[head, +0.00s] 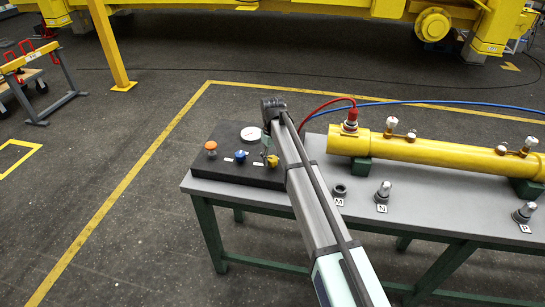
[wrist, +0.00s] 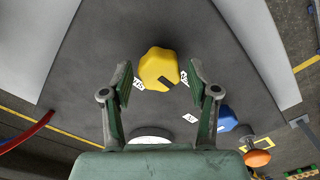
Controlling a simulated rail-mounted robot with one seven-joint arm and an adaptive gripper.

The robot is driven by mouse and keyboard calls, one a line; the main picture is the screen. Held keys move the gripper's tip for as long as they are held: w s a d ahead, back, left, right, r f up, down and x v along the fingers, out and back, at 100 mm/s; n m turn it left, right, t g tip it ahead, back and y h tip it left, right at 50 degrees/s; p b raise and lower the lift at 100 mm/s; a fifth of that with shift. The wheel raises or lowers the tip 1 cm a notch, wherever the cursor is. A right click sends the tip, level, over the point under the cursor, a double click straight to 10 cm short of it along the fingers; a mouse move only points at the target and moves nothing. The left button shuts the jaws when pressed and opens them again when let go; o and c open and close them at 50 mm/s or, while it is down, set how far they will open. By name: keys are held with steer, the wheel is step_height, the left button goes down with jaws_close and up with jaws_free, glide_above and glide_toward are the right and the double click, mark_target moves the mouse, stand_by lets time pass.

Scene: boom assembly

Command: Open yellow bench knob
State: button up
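The yellow knob (wrist: 158,66) is a lobed knob with a dark notch in its edge. It sits on the black panel (wrist: 95,70) in the wrist view. My gripper (wrist: 160,72) is open, with one finger on each side of the knob and a small gap on both sides. How far the fingertips are above the panel is hard to tell. In the head view the yellow knob (head: 272,161) shows at the right of the panel (head: 222,171), partly beside my arm. My fingers are mostly hidden there.
A blue knob (head: 240,156), an orange knob (head: 211,147) and a round gauge (head: 251,134) share the panel. The grey bench (head: 345,205) also carries a yellow cylinder (head: 440,150) with red and blue hoses, and small fittings at the front. A yellow floor line runs around the bench.

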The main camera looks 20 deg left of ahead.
mark_target(272, 158)
steer(key=shift+r, duration=0.1)
step_height(272, 158, up, 12)
stand_by(0.8)
